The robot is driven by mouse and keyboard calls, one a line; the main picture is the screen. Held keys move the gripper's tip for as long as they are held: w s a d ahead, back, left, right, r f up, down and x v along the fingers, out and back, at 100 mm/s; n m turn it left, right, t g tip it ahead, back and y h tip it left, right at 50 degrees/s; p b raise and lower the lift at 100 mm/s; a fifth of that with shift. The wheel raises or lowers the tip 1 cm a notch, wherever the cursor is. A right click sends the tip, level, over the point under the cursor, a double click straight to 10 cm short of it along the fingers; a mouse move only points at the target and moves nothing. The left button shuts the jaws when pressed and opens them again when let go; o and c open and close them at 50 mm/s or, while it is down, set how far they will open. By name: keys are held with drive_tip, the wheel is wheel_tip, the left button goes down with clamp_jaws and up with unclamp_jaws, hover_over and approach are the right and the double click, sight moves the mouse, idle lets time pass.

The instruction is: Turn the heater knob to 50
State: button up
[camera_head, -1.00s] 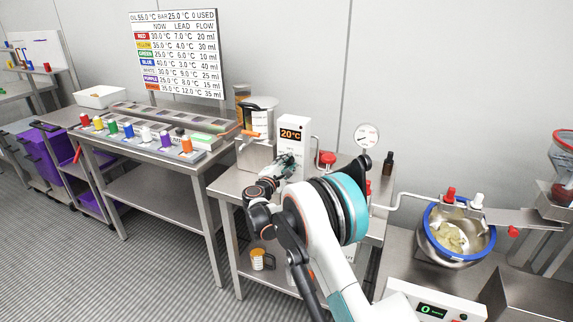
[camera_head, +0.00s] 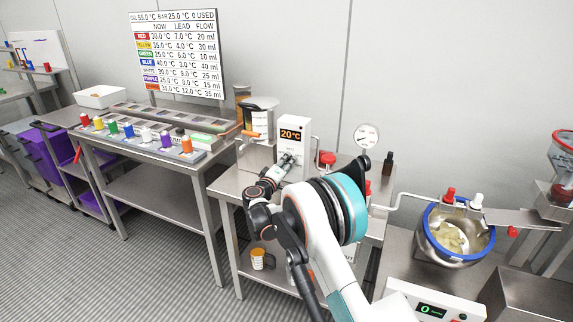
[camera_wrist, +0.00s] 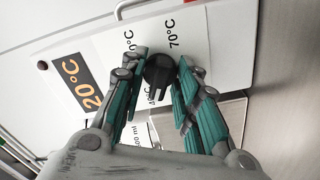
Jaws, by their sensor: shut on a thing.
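The heater (camera_head: 293,136) is a white upright box on the steel table, and its display (camera_head: 291,135) reads 20°C in orange. In the wrist view the display (camera_wrist: 84,84) shows sideways at the left. The round black heater knob (camera_wrist: 159,72) sits on the white panel with printed marks around it, of which 70°C is readable and others are partly hidden. My gripper (camera_wrist: 158,85) has its teal-lined fingers on both sides of the knob, shut on it. In the head view my gripper (camera_head: 287,162) is at the heater's lower front, and the knob is hidden there.
A dark bottle (camera_head: 388,164) stands further right. Colored taps line the left table (camera_head: 150,167).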

drive_tip(key=m, duration=0.6)
drive_tip(key=shift+f+m, duration=0.1)
drive_tip(key=shift+m, duration=0.2)
drive_tip(key=m, duration=0.5)
drive_tip(key=shift+m, duration=0.4)
drive_tip(key=o, duration=0.7)
drive_tip(key=v, duration=1.2)
